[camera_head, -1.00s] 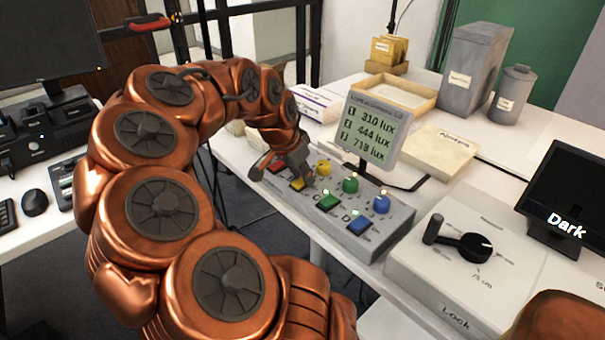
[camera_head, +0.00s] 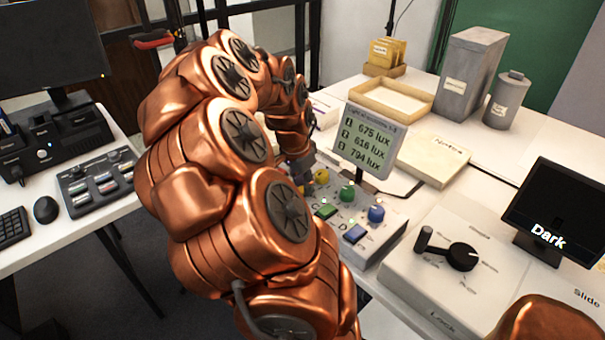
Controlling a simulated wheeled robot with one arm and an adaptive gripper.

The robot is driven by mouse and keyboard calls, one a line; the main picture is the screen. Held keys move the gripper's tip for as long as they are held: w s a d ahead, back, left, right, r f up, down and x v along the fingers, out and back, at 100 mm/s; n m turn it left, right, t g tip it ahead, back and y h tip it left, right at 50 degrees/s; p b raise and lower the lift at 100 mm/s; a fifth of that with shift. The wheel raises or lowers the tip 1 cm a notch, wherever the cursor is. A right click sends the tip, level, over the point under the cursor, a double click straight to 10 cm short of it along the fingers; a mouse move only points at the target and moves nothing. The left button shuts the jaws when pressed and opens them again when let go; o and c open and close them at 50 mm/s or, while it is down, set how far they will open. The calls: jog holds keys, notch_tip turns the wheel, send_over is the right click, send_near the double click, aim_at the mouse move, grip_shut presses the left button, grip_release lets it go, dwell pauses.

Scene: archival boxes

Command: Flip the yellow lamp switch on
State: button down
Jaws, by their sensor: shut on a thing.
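The grey control box (camera_head: 372,250) stands on the white bench at centre, partly hidden by my arm. It carries coloured switches and round knobs. A small sliver of the yellow switch (camera_head: 300,189) shows beside my arm; its position is hidden. The yellow knob (camera_head: 321,176) shows behind it. The green switch (camera_head: 326,211) and blue switch (camera_head: 354,234) are in view, as are the green knob (camera_head: 347,193) and blue knob (camera_head: 376,213). My gripper (camera_head: 303,170) is at the box's left part, close beside the yellow knob. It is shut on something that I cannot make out. The red switch is hidden.
A lux display (camera_head: 366,140) stands behind the knobs, reading 675, 616 and 794. A box with a black lever (camera_head: 450,252) and a "Dark" screen (camera_head: 562,215) stand to the right. A tray (camera_head: 393,101) and grey containers (camera_head: 473,72) are at the back.

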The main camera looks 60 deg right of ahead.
aim_at(300, 190)
jog(key=shift+y+p, duration=0.5)
jog(key=shift+p, duration=0.1)
jog(key=shift+f, duration=0.1)
jog(key=c, duration=0.9)
grip_release()
jog(key=r, duration=0.8)
jog(key=a+r, duration=0.1)
jog(key=r, duration=0.3)
jog(key=shift+w, duration=0.1)
